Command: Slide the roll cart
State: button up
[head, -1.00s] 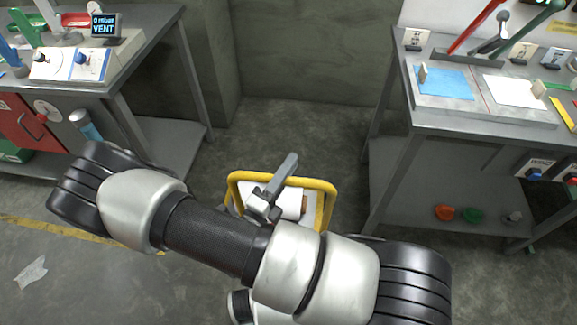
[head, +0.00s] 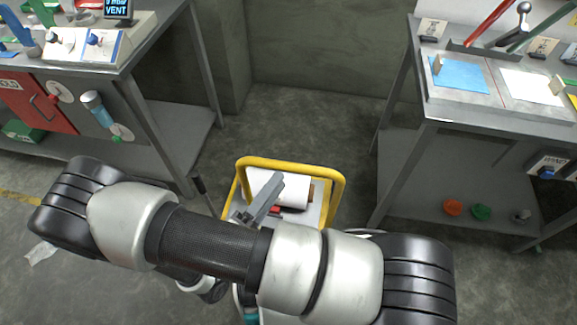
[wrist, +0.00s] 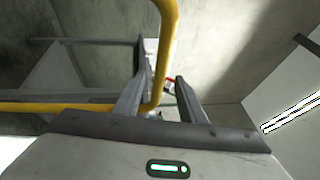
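The roll cart (head: 333,190) has a yellow tube frame around a grey deck and stands on the floor between two benches. A white paper roll (head: 291,190) lies on it, partly hidden. My gripper (head: 266,196) is over the cart's left part, its lower side hidden by my arm. In the wrist view my gripper (wrist: 162,88) has its fingers apart. The cart's yellow bar (wrist: 167,40) passes through the space between them, with a gap visible toward the right finger. I cannot tell whether it touches the left finger.
Another bench (head: 430,106) with blue and white sheets stands at right. A concrete wall (head: 320,50) is behind. Floor between cart and wall is clear.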

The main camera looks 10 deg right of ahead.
jog(key=v, duration=0.7)
dwell(0.4)
